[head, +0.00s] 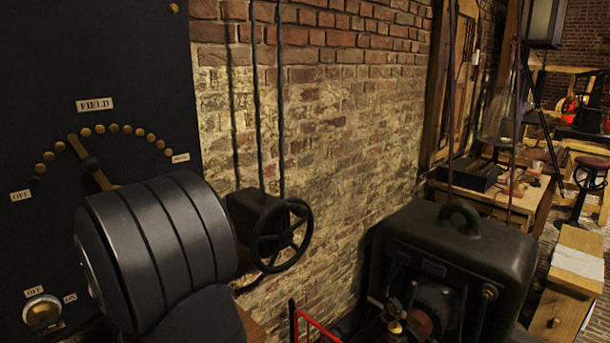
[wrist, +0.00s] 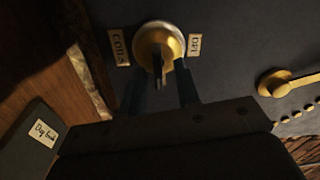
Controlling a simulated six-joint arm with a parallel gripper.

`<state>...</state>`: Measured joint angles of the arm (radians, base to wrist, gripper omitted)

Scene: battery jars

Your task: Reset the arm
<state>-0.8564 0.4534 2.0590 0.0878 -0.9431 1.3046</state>
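My gripper (wrist: 158,77) shows in the wrist view as two dark fingers spread apart. A round brass switch (wrist: 147,42) with a dark lever is on the dark panel just beyond the fingertips. The lever stands between the fingers in the picture, with gaps on both sides, and I cannot tell its depth between them. In the head view my black arm covers part of the panel (head: 95,45), and my gripper is hidden there.
The panel carries a FIELD dial lever (head: 95,170) and an OFF/ON switch (head: 42,311). A handwheel (head: 280,236) is on the brick wall right of my arm. A dark machine (head: 450,250) stands at lower right. A Day book (wrist: 38,135) is at the wrist view's left.

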